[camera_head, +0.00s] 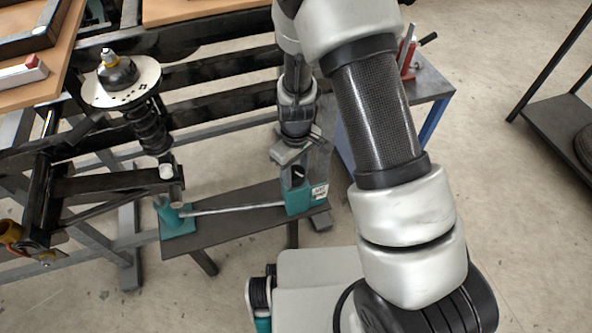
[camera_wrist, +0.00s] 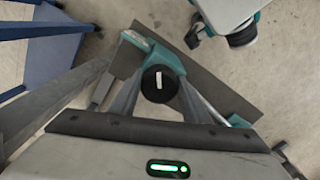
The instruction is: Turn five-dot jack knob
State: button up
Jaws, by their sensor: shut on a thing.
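The jack (camera_head: 298,203) is a teal block with a pale label at the right end of a low dark bench (camera_head: 240,217). The label is too small to read. My gripper (camera_head: 297,166) points down over the jack. In the wrist view the black round knob (camera_wrist: 152,90) with a white mark lies between the two grey fingers of my gripper (camera_wrist: 158,98), which are shut on it. In the head view the knob is mostly hidden by my gripper. A teal jack body (camera_wrist: 167,54) shows beyond the knob.
A metal rod (camera_head: 238,209) runs from the jack to a second teal block (camera_head: 176,219), below the suspension arm. A coil spring unit (camera_head: 147,127) with a pale disc stands at left. A blue-legged table (camera_head: 430,85) stands behind. Open floor lies at right.

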aim_at(295, 173)
jog(key=m+p, duration=0.1)
jog(key=m, duration=0.3)
jog(key=shift+a+r+m, duration=0.1)
jog(key=shift+m, duration=0.2)
jog(key=m, duration=0.4)
jog(key=shift+a+p, duration=0.1)
jog(key=shift+p, duration=0.3)
jog(key=shift+m, duration=0.3)
jog(key=o, duration=1)
jog(key=shift+o, duration=0.2)
notch_tip(295, 173, up, 17)
jog(key=p, duration=0.4)
jog(key=shift+r, duration=0.15)
